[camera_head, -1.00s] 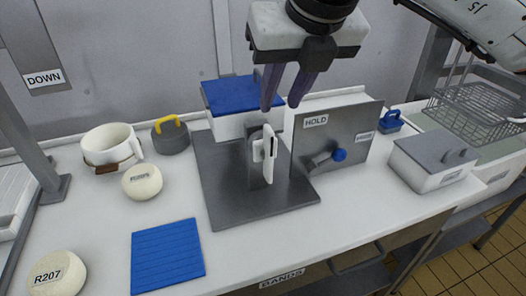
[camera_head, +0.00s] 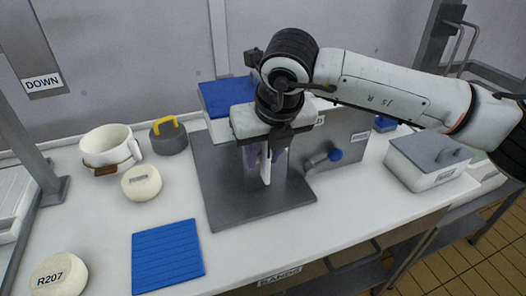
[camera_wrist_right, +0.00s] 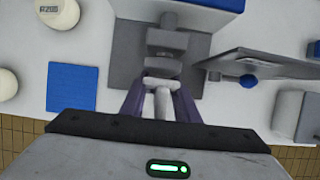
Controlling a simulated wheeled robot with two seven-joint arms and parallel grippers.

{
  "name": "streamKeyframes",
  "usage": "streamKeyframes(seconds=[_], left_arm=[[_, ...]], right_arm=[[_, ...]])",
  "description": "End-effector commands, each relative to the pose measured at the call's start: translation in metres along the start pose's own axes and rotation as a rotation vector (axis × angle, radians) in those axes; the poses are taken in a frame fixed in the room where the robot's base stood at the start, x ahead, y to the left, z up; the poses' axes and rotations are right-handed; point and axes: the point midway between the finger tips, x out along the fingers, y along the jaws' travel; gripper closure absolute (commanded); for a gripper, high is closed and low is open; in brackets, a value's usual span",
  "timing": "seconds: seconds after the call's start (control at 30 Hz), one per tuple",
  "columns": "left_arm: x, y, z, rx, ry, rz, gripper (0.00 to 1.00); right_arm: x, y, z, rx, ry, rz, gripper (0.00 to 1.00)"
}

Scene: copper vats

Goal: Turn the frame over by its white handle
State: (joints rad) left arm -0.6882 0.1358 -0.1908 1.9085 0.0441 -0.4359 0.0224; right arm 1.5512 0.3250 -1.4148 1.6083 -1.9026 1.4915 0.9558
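The frame shows as a thin, upright white piece (camera_head: 266,172) at a grey stand on a dark base plate (camera_head: 225,205). Its white handle (camera_wrist_right: 162,100) shows in the right wrist view, in front of the grey stand (camera_wrist_right: 163,42). My right gripper (camera_head: 264,160) is lowered over the frame from above, its body hiding much of the frame and stand in the head view. In the right wrist view its purple fingers (camera_wrist_right: 160,95) are apart, one on each side of the handle, with narrow gaps showing. My left gripper is not in view.
A grey panel (camera_head: 350,130) with a blue-knobbed lever (camera_head: 335,155) stands close on the right. A blue-lidded box (camera_head: 222,97) is behind. A grey-lidded box (camera_head: 428,160) stands right.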

Motion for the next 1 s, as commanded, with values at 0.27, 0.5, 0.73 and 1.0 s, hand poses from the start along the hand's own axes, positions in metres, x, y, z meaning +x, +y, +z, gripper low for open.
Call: streamKeyframes(seconds=[0.27,0.5,0.73,1.0], left_arm=[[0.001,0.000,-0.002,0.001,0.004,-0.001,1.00],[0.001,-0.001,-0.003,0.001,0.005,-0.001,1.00],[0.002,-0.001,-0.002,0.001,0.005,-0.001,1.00],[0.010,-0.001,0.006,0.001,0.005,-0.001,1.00]], right_arm=[[0.001,0.000,0.000,0.000,0.000,0.000,0.77],[0.001,0.000,0.000,0.000,0.000,0.000,1.00],[0.001,0.000,0.000,0.001,-0.001,0.003,1.00],[0.003,-0.001,-0.001,0.021,-0.002,0.047,1.00]])
